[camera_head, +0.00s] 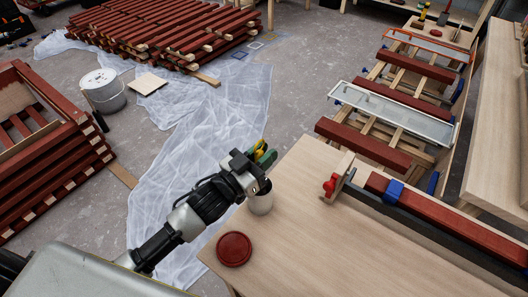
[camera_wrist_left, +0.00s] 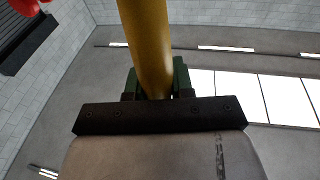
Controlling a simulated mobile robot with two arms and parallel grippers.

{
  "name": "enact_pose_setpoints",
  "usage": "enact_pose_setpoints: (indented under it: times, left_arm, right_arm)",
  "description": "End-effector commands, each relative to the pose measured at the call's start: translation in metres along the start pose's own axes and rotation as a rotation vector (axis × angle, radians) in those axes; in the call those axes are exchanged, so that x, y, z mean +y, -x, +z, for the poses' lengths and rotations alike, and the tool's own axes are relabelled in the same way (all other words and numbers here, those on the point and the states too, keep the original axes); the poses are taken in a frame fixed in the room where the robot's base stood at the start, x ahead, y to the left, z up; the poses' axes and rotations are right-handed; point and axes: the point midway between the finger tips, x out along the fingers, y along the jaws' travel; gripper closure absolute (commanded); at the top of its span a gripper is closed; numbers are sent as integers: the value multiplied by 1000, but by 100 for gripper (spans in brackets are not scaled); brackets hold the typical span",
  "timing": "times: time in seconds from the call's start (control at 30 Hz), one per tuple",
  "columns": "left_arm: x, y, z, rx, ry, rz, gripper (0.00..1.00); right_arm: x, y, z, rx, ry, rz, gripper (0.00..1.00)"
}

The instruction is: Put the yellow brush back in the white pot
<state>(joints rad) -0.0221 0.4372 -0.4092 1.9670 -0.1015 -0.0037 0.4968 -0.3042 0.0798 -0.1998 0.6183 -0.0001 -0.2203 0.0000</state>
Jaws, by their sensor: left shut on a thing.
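In the left wrist view the brush's yellow handle (camera_wrist_left: 147,40) runs up from between the green fingers (camera_wrist_left: 158,85). The rest of the brush is hidden, and I cannot tell whether any of it is inside the pot. My right gripper is not in view.
A dark red lid or dish (camera_head: 234,248) lies near the table's (camera_head: 300,240) left corner. A red-handled clamp (camera_head: 330,186) and a red batten (camera_head: 450,222) are to the right. The table's middle is clear. A white bucket (camera_head: 103,92) stands on the floor.

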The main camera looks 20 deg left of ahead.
Motion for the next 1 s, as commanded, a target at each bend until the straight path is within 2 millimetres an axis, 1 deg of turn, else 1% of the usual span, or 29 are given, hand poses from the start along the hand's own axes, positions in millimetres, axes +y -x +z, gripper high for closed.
enact_pose_setpoints:
  times: [0.03, 0.13, 0.57, 1.0]
  left_arm:
    - [-1, 0, 7, 1, 0, 0, 100]
    - [-1, 0, 11, 1, 0, 0, 100]
    - [-2, 0, 12, 1, 0, 0, 100]
    - [-1, 2, 20, 1, 1, 0, 100]
  right_arm:
    - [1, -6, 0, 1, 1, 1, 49]
    - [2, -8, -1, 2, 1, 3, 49]
    - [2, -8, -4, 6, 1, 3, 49]
    - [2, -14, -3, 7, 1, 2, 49]
